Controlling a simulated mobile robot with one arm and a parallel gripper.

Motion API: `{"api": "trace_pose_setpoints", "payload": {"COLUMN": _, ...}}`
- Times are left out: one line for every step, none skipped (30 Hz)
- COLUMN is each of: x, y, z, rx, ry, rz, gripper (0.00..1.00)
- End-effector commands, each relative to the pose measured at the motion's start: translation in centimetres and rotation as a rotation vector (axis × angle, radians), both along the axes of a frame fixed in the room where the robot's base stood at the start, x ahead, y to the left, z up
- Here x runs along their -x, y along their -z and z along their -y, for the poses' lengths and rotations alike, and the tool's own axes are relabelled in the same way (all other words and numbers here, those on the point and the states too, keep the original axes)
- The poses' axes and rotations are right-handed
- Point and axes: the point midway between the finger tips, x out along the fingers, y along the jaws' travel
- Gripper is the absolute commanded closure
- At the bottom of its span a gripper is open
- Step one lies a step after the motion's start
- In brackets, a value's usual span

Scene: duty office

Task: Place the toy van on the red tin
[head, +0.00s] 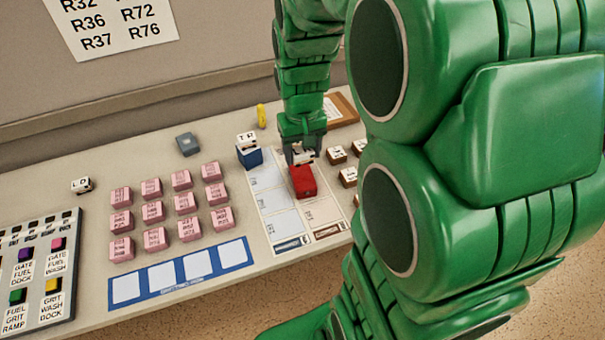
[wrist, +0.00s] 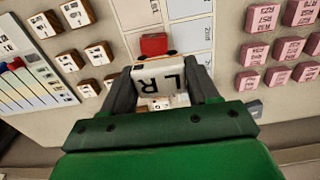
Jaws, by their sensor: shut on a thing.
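My gripper (head: 303,152) is shut on a white block-like piece with black letters, which I take to be the toy van (wrist: 160,82). In the head view only part of the van shows between the fingers. The red tin (head: 303,184) stands on the sheet, just in front of and below the held van. In the wrist view the red tin (wrist: 153,44) shows just beyond the van, partly covered by it. I cannot tell whether van and tin touch.
A white lettered piece sits on a blue tin (head: 250,158) to the left. Several pink blocks (head: 153,211) stand further left, near a button panel (head: 40,270). Brown blocks (head: 348,176) stand close on the right. A grey block (head: 188,144) is behind.

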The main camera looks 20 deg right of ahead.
Motion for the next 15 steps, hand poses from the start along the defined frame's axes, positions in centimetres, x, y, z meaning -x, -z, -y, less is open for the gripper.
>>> {"api": "trace_pose_setpoints", "payload": {"x": 1.1, "y": -0.1, "z": 0.1, "rx": -0.001, "ry": -0.001, "rz": 0.002, "gripper": 0.7}}
{"api": "trace_pose_setpoints", "payload": {"x": 1.6, "y": -0.1, "z": 0.2, "rx": -0.001, "ry": -0.003, "rz": 0.003, "gripper": 0.7}}
{"api": "trace_pose_setpoints", "payload": {"x": 2.3, "y": -0.1, "z": 0.3, "rx": -0.001, "ry": -0.006, "rz": 0.005, "gripper": 0.7}}
{"api": "trace_pose_setpoints", "payload": {"x": 2.9, "y": -0.1, "z": 0.4, "rx": -0.002, "ry": -0.009, "rz": 0.005, "gripper": 0.7}}
{"api": "trace_pose_setpoints", "payload": {"x": 3.5, "y": 0.0, "z": 0.4, "rx": -0.002, "ry": -0.011, "rz": 0.003, "gripper": 0.7}}
{"api": "trace_pose_setpoints", "payload": {"x": 4.2, "y": 0.0, "z": 0.5, "rx": -0.003, "ry": -0.013, "rz": 0.002, "gripper": 0.7}}
{"api": "trace_pose_setpoints", "payload": {"x": 4.7, "y": 0.1, "z": 0.5, "rx": -0.003, "ry": -0.015, "rz": 0.001, "gripper": 0.7}}
{"api": "trace_pose_setpoints", "payload": {"x": 5.2, "y": 0.1, "z": 0.5, "rx": -0.003, "ry": -0.017, "rz": 0.002, "gripper": 0.7}}
{"api": "trace_pose_setpoints", "payload": {"x": 5.7, "y": 0.1, "z": 0.5, "rx": -0.004, "ry": -0.019, "rz": 0.003, "gripper": 0.7}}
{"api": "trace_pose_setpoints", "payload": {"x": 6.0, "y": 0.1, "z": 0.6, "rx": -0.004, "ry": -0.021, "rz": 0.004, "gripper": 0.7}}
{"api": "trace_pose_setpoints", "payload": {"x": 6.3, "y": 0.1, "z": 0.6, "rx": -0.004, "ry": -0.023, "rz": 0.003, "gripper": 0.7}}
{"api": "trace_pose_setpoints", "payload": {"x": 6.7, "y": 0.2, "z": 0.6, "rx": -0.004, "ry": -0.025, "rz": 0.003, "gripper": 0.7}}
{"api": "trace_pose_setpoints", "payload": {"x": 7.0, "y": 0.2, "z": 0.6, "rx": -0.005, "ry": -0.027, "rz": 0.002, "gripper": 0.7}}
{"api": "trace_pose_setpoints", "payload": {"x": 7.2, "y": 0.2, "z": 0.6, "rx": -0.005, "ry": -0.028, "rz": 0.002, "gripper": 0.7}}
{"api": "trace_pose_setpoints", "payload": {"x": 7.4, "y": 0.3, "z": 0.6, "rx": -0.005, "ry": -0.029, "rz": 0.001, "gripper": 0.7}}
